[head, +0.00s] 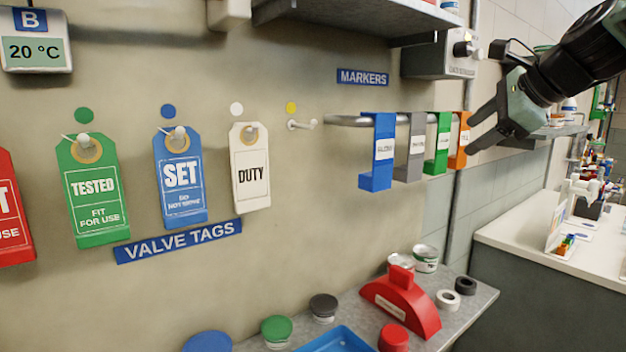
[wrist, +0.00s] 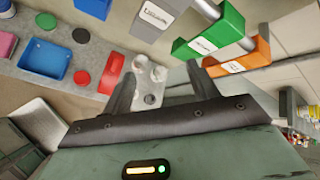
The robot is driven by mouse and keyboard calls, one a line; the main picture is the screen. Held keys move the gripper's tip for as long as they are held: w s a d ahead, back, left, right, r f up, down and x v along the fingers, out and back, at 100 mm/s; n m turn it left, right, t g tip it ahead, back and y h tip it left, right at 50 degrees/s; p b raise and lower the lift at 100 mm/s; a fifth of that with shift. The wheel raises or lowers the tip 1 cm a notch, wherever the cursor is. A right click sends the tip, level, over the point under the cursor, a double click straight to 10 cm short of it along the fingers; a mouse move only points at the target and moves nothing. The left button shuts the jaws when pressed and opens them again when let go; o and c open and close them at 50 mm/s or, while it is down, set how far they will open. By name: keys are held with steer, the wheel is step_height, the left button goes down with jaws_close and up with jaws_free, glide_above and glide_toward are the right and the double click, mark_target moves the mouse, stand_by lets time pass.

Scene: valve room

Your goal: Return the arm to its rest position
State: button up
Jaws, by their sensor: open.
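My arm reaches in from the upper right of the head view. My gripper (head: 483,140) is there, beside the orange marker (head: 460,141) at the right end of the marker rail (head: 350,120). In the wrist view my gripper (wrist: 160,78) shows two fingers spread apart with nothing held between them. The orange marker (wrist: 238,65) and the green marker (wrist: 210,32) hang on the rail near the right finger in that view. I cannot tell from the head view whether a finger touches the orange marker.
A shelf (head: 470,301) below holds a red holder (head: 402,302), lids, tape rolls and a blue tray (head: 335,341). A grey box (head: 440,55) is above the rail. A white counter (head: 520,240) stands at right.

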steer(key=s+d+f+n+g+h, duration=0.1)
steer(key=s+f+n+g, duration=0.1)
steer(key=s+f+n, duration=0.65)
steer(key=s+d+f+n+g+h, duration=0.15)
steer(key=s+f+n, duration=0.35)
steer(key=f, duration=0.7)
steer(key=s+f+n+g+h, duration=0.2)
steer(key=s+f+n+g, duration=0.1)
steer(key=s+f+n, duration=0.55)
steer(key=s+a+n+g, duration=0.1)
steer(key=s+a+n, duration=0.2)
steer(key=a, duration=0.6)
steer(key=s+a+n+g, duration=0.1)
steer(key=s+a+n, duration=0.2)
steer(key=s+a, duration=0.5)
steer(key=shift+s+a+n+g+y, duration=0.3)
steer(key=shift+a+g+y, duration=0.05)
steer(key=shift+a, duration=0.25)
steer(key=shift+r, duration=0.1)
